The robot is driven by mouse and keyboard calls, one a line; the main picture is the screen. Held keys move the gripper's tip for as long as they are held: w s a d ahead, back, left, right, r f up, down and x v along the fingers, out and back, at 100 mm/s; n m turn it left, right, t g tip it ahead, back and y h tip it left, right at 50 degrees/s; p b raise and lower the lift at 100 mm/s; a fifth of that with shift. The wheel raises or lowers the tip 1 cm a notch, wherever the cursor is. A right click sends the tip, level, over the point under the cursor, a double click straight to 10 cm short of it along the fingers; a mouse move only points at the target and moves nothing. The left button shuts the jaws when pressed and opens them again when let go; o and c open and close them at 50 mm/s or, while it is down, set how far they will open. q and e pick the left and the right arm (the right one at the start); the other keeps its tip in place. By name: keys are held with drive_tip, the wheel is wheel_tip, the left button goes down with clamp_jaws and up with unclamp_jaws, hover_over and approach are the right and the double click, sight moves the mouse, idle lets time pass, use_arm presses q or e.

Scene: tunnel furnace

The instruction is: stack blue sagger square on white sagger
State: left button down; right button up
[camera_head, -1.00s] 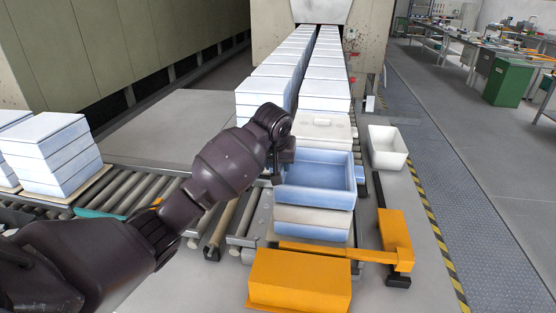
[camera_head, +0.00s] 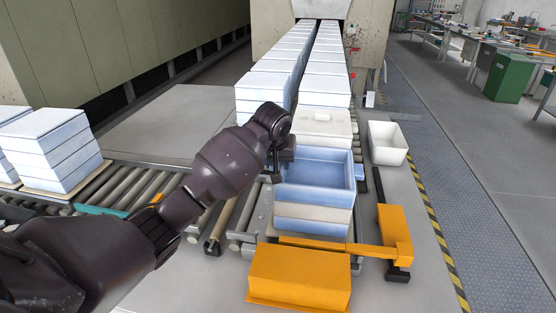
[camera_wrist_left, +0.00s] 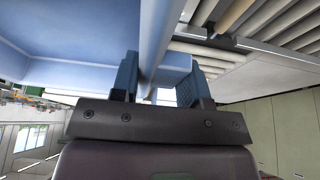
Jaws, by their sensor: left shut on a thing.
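The blue sagger (camera_head: 316,172) is an open square box at the top of the stack at the end of the roller line. The white sagger (camera_head: 312,213) shows as a pale band directly below it, with another blue layer (camera_head: 312,230) under that. My left gripper (camera_head: 279,165) is at the blue sagger's left wall. In the left wrist view its two fingers (camera_wrist_left: 160,85) are shut on that wall, one on each side. The blue sagger looks roughly in line with the stack, but I cannot tell whether it touches the white one. My right gripper is not in view.
An orange block (camera_head: 299,278) and an orange bracket (camera_head: 394,232) stand in front and to the right. A white bin (camera_head: 387,143) is at the right. A white lidded sagger (camera_head: 323,125) and tall stacks (camera_head: 323,85) stand close behind. Rollers (camera_head: 150,185) lie left.

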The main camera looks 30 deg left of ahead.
use_arm(q)
drive_tip(key=c, duration=0.5)
unclamp_jaws()
drive_tip(key=shift+c, duration=0.2)
drive_tip(key=shift+f, duration=0.1)
drive_tip(key=b+v, duration=0.1)
drive_tip(key=v, duration=1)
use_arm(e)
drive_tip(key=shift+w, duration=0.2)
use_arm(q)
drive_tip(key=shift+s, duration=0.1)
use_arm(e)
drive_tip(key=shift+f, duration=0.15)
